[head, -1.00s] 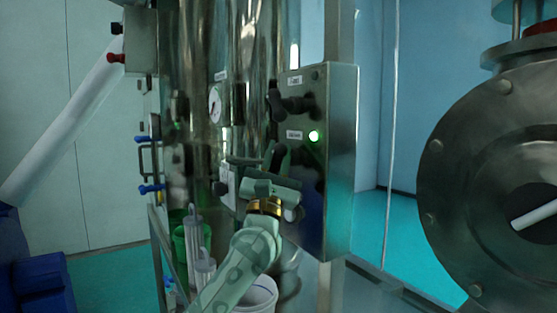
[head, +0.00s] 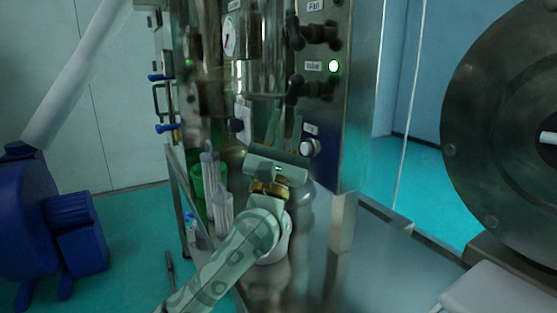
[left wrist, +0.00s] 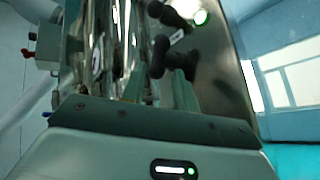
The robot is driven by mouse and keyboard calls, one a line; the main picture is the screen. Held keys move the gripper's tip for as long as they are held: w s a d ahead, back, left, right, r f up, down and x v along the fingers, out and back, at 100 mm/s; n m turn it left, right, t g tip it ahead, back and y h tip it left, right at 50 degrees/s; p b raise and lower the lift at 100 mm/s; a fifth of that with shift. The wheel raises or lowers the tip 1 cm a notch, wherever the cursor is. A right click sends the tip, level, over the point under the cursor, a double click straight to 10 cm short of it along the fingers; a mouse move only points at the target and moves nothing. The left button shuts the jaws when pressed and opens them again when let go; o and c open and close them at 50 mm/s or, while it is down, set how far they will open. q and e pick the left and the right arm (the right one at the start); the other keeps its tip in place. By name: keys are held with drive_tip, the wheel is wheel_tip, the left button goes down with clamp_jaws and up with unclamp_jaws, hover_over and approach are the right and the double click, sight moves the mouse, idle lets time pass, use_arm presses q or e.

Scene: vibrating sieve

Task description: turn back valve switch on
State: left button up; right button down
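A steel control panel (head: 358,110) carries an upper black valve handle (head: 318,33) and a lower black valve handle (head: 309,88). They also show in the left wrist view, the upper one (left wrist: 169,15) and the lower one (left wrist: 162,54). Label text is too blurred to tell which is the back valve. A lit green-white lamp (head: 333,66) sits between them at the right. My left gripper (head: 284,122) points up toward the panel, below the lower handle. Its fingers are apart and empty in the left wrist view (left wrist: 158,90). My right gripper is out of view.
A gauge (head: 230,38) is on the vessel. A large round flange (head: 500,100) is at right.

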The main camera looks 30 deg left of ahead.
use_arm(q)
drive_tip(key=b+v, duration=0.1)
drive_tip(key=v, duration=0.6)
drive_tip(key=shift+f, duration=0.2)
